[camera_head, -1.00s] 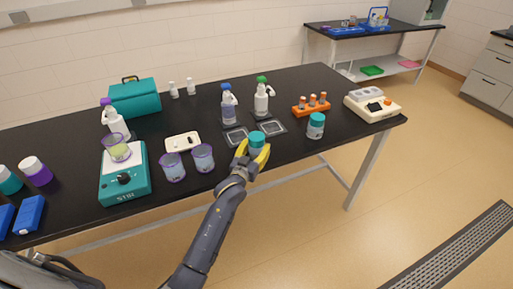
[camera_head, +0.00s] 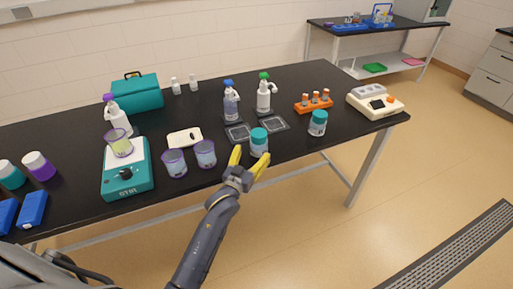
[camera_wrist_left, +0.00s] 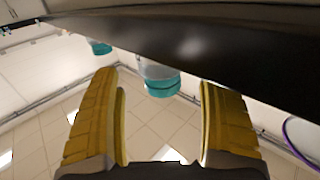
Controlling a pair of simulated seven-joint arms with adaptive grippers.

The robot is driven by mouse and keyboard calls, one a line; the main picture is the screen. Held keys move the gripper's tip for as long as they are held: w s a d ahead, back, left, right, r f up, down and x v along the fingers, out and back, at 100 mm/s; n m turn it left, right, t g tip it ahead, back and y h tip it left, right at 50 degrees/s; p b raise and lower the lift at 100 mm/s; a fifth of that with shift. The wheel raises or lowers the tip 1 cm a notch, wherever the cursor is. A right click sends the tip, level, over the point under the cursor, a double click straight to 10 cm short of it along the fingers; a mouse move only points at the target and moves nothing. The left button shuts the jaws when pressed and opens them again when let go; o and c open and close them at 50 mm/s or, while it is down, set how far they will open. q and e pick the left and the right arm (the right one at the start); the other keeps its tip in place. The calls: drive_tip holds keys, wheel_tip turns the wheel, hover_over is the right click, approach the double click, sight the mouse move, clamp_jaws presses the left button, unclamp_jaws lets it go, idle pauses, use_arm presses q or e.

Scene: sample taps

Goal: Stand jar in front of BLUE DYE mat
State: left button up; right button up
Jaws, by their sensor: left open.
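A jar with a teal lid (camera_head: 259,142) stands upright on the black table, in front of the gap between two dark square mats. The left mat (camera_head: 237,133) lies before a blue-topped bottle (camera_head: 231,106), the right mat (camera_head: 273,124) before a green-topped one (camera_head: 264,96). Mat lettering is not readable. My left gripper (camera_head: 249,158) is open and empty, just in front of the jar, at the table's front edge. In the left wrist view, the jar (camera_wrist_left: 162,86) shows beyond and between the two open yellow fingers (camera_wrist_left: 160,115). My right gripper is out of view.
A second teal-lidded jar (camera_head: 317,123) stands to the right, near an orange rack (camera_head: 313,106). Two purple-rimmed cups (camera_head: 205,154) (camera_head: 174,163) and a teal stirrer (camera_head: 127,178) stand to the left. Bare table lies between the two jars.

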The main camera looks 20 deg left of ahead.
use_arm(q)
drive_tip(key=shift+s+a, duration=0.2)
drive_tip(key=shift+s, duration=2.55)
